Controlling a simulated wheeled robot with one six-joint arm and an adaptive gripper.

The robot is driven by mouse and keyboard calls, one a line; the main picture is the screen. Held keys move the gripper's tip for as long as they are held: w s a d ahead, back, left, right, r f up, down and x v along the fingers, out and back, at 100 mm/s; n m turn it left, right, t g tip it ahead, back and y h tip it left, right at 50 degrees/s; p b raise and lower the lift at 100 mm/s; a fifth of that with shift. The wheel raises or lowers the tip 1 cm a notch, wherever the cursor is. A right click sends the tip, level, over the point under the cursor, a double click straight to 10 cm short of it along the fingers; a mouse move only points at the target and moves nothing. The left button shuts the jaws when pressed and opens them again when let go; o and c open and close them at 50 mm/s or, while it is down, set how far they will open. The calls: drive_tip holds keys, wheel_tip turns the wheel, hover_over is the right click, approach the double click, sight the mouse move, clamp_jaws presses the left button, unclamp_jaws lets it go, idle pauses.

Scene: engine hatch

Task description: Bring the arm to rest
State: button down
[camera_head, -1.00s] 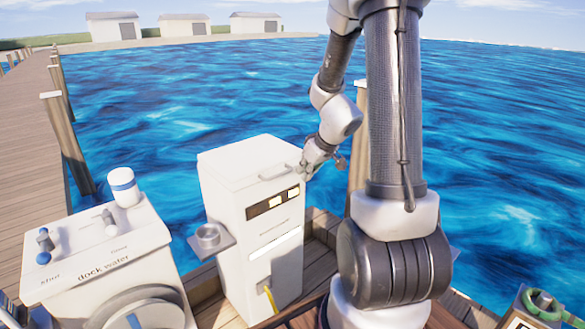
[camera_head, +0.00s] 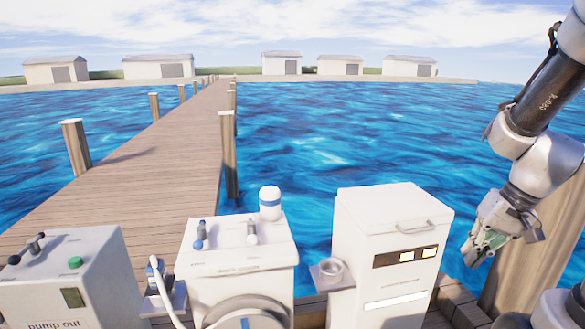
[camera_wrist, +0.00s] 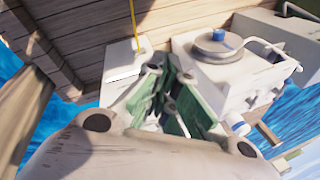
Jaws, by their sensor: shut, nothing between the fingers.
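My gripper (camera_head: 484,250) hangs at the right of the head view, fingers pointing down and to the left. It is shut and empty, beside and to the right of the white cabinet with the handle (camera_head: 394,230). A gap of water shows between them. In the wrist view the green-padded fingers (camera_wrist: 172,105) are together with nothing held. Part of my arm is cut off by the right edge of the head view.
The dock water box (camera_head: 240,250) and the pump out box (camera_head: 70,275) stand left of the cabinet. A wooden post (camera_head: 545,240) rises close behind my gripper. A pier (camera_head: 150,160) runs off over open water.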

drive_tip(key=s+a+r+n+t+h, duration=0.2)
drive_tip(key=s+r+n+h, duration=0.1)
drive_tip(key=s+r, duration=0.6)
wheel_tip(320, 180, up, 4)
drive_tip(key=shift+f+t, duration=0.25)
drive_tip(key=shift+t, duration=0.05)
